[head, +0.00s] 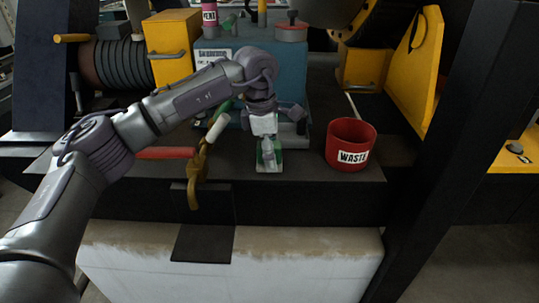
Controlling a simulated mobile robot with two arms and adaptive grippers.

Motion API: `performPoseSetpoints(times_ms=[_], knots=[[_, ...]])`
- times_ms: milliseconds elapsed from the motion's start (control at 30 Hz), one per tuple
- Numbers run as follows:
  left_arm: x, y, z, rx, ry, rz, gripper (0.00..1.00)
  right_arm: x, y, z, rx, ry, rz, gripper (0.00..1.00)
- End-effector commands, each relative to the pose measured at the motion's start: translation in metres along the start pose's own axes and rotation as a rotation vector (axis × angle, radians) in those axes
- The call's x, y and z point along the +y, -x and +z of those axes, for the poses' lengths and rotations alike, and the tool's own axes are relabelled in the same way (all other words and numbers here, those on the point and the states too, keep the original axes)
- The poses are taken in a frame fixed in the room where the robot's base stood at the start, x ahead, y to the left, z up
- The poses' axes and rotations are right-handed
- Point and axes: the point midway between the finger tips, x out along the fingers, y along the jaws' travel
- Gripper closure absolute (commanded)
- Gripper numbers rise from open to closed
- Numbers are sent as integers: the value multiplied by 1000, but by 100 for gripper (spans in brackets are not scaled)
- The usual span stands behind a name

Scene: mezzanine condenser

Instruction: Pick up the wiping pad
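The wiping pad (277,168), seemingly a small green and pale piece, lies on the dark bench top near its front edge. My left arm reaches in from the left, and my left gripper (268,158) points down right over the pad. The gripper covers much of the pad. I cannot tell whether its fingers touch the pad or are closed on it. My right gripper is not in view.
A red bin labelled WASTE (350,146) stands to the right of the pad. A blue box (290,70) stands behind my gripper. A brass-coloured hooked piece (198,175) and a red bar (165,153) are to the left. A dark post (440,150) rises at right.

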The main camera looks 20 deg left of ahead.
Motion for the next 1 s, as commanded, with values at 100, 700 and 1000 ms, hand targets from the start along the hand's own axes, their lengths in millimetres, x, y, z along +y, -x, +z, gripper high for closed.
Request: performPoseSetpoints(times_ms=[100, 700, 1000], knots=[[0, 0, 0, 0, 0, 0, 63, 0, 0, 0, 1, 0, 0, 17], [0, 22, 4, -3, -1, 4, 76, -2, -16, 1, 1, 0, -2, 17], [-37, 60, 43, -1, -8, 5, 76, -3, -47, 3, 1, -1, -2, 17]])
